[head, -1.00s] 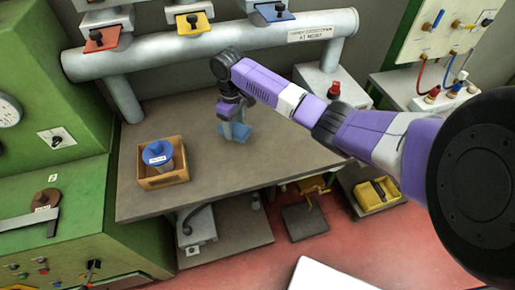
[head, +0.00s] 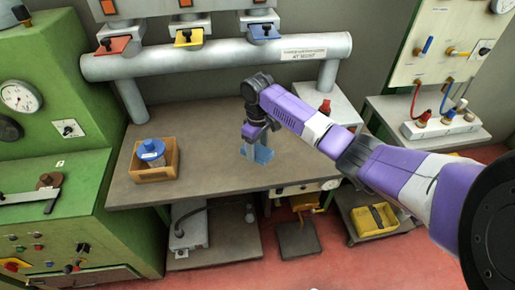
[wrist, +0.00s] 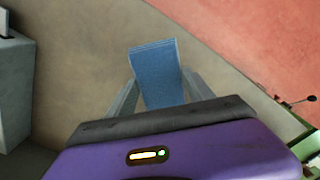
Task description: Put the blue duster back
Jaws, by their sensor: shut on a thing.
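The blue duster (head: 264,155) is a flat blue piece at the bench's right part, near its front edge. My gripper (head: 256,150) points down over the bench and is shut on it. In the wrist view the duster (wrist: 158,70) sticks out between the two grey fingers of my gripper (wrist: 160,92). Whether its lower end touches the bench top (head: 205,125) cannot be told. A blue-lidded jar (head: 151,150) stands in a wooden box (head: 155,174) on the bench's left.
A pipe (head: 220,57) with red, yellow and blue flaps runs along the back of the bench. A red-capped item (head: 325,106) stands at the back right. A yellow tray (head: 374,218) sits low on the right. The middle of the bench is clear.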

